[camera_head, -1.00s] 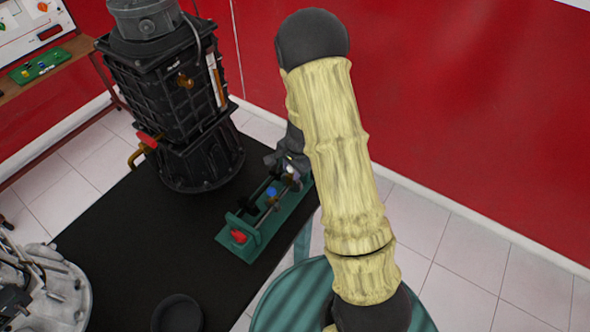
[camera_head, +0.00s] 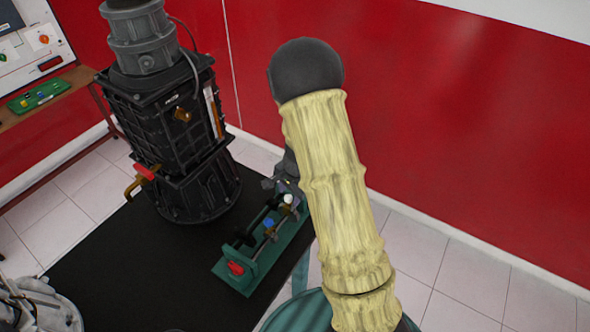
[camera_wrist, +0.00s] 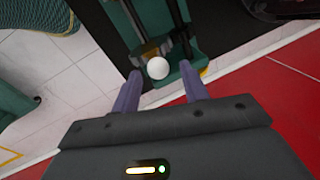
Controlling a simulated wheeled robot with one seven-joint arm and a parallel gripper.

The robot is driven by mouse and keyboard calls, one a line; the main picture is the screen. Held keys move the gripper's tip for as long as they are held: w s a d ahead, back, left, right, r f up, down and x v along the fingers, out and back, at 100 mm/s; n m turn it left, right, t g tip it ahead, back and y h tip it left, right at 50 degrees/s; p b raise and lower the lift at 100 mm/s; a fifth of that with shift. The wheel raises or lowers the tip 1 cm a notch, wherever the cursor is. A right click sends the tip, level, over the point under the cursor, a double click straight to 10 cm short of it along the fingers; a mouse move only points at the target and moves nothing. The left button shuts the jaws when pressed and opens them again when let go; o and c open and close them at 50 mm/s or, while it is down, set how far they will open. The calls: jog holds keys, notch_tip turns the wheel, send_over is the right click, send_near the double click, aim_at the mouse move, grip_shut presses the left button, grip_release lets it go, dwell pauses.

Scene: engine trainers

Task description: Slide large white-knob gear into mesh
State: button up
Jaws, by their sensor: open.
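The green gear trainer (camera_head: 243,279) stands on the black table top, with dark shafts along it. The white knob (camera_head: 288,198) is at its far end, by my gripper (camera_head: 284,187). In the wrist view the round white knob (camera_wrist: 157,68) sits between and slightly beyond the purple fingertips of my open gripper (camera_wrist: 160,80). A brownish gear part (camera_wrist: 150,50) shows just behind the knob. The gear's teeth and any mesh are too small or hidden to tell. A blue knob (camera_head: 268,222) is mid-trainer and a red knob (camera_head: 236,268) is at the near end.
A tall black machine (camera_head: 165,125) with a red handle stands left of the trainer. A grey engine part (camera_head: 35,305) is at the lower left. The black table top (camera_head: 130,270) is clear between them. A red wall (camera_head: 450,120) rises behind.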

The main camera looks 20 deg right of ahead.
notch_tip(320, 180, up, 14)
jog(key=s+d+p, duration=0.1)
jog(key=s, duration=0.1)
jog(key=shift+s+r, duration=0.2)
jog(key=shift+d, duration=0.1)
jog(key=s+a+r+n+h, duration=0.1)
jog(key=s+r+n, duration=0.2)
jog(key=s+n, duration=0.9)
jog(key=shift+s+a+t, duration=0.3)
jog(key=shift+s, duration=0.9)
jog(key=shift+c, duration=0.8)
jog(key=shift+d, duration=0.1)
